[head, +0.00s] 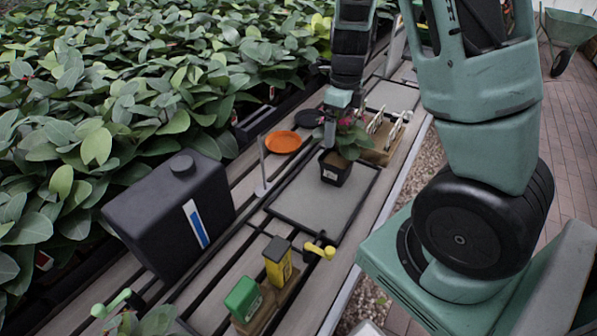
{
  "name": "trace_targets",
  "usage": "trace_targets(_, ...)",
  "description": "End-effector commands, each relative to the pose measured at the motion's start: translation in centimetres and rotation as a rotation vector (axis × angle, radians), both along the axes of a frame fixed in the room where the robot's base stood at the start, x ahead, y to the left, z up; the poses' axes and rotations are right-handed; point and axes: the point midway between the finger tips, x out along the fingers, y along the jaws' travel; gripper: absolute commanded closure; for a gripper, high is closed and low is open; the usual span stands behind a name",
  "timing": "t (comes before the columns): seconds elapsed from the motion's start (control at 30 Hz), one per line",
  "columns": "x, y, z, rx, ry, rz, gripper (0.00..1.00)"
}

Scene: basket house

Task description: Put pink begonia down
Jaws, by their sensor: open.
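The pink begonia (347,142) has green leaves and pink flowers and grows in a small dark pot (335,168). The pot stands upright over the grey tray (301,201) with the black rim, in its upper right part. It appears to rest on the tray. My gripper (334,118) is right above the plant, at its upper left side. Its fingers are small and partly hidden among the leaves and flowers. The jaws are open and do not hold the pot. Whether the fingers touch the plant cannot be seen.
An orange saucer (283,142) and a dark saucer (309,118) lie behind the tray. A black canister (168,222) stands left. Yellow (279,267) and green (243,299) boxes are in front. A wooden rack (378,152) stands right of the plant. The tray's lower left is clear.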

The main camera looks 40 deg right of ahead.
Motion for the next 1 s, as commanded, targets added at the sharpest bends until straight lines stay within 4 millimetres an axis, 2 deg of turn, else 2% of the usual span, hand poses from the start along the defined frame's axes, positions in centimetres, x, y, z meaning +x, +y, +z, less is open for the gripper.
trace_targets(0.07, 0.2, 2.0, 0.2, 0.020, -0.005, 0.119, 0.02)
trace_targets(0.13, 0.4, 5.3, 0.7, 0.050, -0.014, 0.322, 0.02)
trace_targets(0.27, -0.5, 13.5, 2.3, 0.107, -0.048, 0.891, 0.02)
trace_targets(0.3, -1.2, 16.0, 2.8, 0.119, -0.061, 1.082, 0.02)
trace_targets(0.37, -2.5, 19.3, 3.7, 0.130, -0.082, 1.362, 0.02)
trace_targets(0.5, -6.8, 26.2, 5.6, 0.128, -0.126, 2.042, 0.02)
trace_targets(0.63, -11.7, 30.5, 7.1, 0.087, -0.146, 2.663, 0.02)
trace_targets(0.7, -14.0, 31.8, 7.5, 0.058, -0.140, 2.936, 0.02)
trace_targets(0.77, -15.5, 32.5, 7.7, 0.033, -0.130, 3.125, 0.02)
trace_targets(0.8, -16.3, 32.8, 7.8, -0.018, 0.115, -3.056, 0.02)
trace_targets(0.9, -17.6, 33.2, 8.0, 0.005, 0.089, -2.895, 0.02)
trace_targets(1.0, -18.1, 33.3, 8.0, 0.012, 0.079, -2.836, 0.02)
